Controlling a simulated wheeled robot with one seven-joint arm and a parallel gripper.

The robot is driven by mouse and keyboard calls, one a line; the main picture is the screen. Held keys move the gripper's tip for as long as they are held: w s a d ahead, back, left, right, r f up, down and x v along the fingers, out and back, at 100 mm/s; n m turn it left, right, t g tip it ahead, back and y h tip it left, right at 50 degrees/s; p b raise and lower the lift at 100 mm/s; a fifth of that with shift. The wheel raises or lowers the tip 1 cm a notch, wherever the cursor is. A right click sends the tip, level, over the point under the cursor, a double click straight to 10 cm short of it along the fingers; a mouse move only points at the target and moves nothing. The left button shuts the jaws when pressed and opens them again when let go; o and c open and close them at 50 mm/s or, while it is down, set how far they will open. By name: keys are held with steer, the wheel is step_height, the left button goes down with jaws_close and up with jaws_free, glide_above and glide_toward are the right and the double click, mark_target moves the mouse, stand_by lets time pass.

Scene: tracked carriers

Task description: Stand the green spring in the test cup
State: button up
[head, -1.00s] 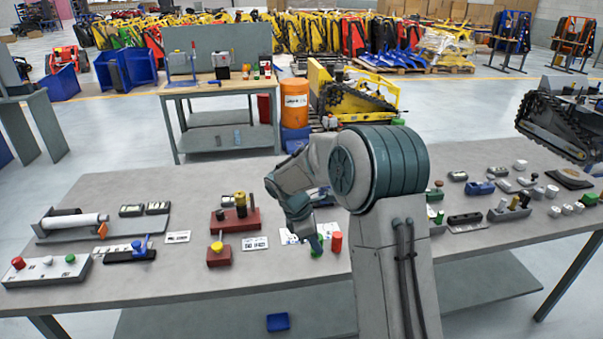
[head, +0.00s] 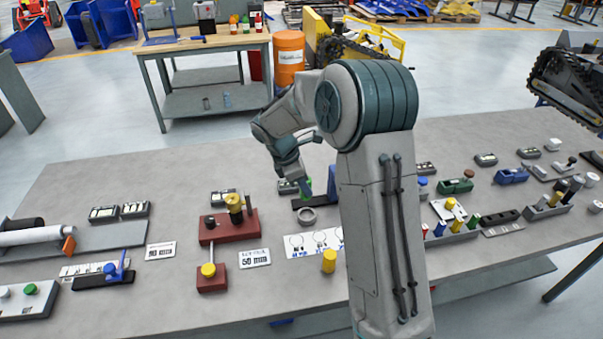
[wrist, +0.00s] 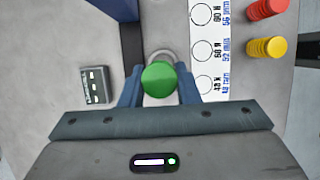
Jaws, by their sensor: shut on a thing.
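My gripper (wrist: 159,92) is shut on the green spring (wrist: 160,80), which I see end-on between the two fingers. In the head view, my gripper (head: 304,184) holds the spring (head: 305,188) above the table, behind the picture card. The test cup looks to be the grey ring (head: 307,216) in front of a black base. In the wrist view the cup's rim (wrist: 157,52) shows just past the spring, which covers part of it. I cannot tell the height gap between spring and cup.
A white card (head: 300,246) with printed circles lies beside the cup. A yellow spring (head: 328,261) stands there; a red spring (wrist: 266,8) shows in the wrist view. A blue post (head: 332,184) rises close to my gripper. A red fixture (head: 228,229) stands left.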

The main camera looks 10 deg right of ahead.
steer(key=shift+b+x, duration=0.65)
steer(key=shift+x, duration=0.1)
steer(key=shift+s+a+f+b, duration=0.15)
steer(key=shift+f+b, duration=0.85)
steer(key=shift+f, duration=0.2)
steer(key=shift+f+b, duration=0.9)
steer(key=shift+f, duration=1.25)
stand_by(1.0)
stand_by(0.3)
steer(key=o, duration=1.6)
steer(key=shift+c, duration=0.2)
steer(key=shift+r+p, duration=2.85)
steer(key=shift+r, duration=0.65)
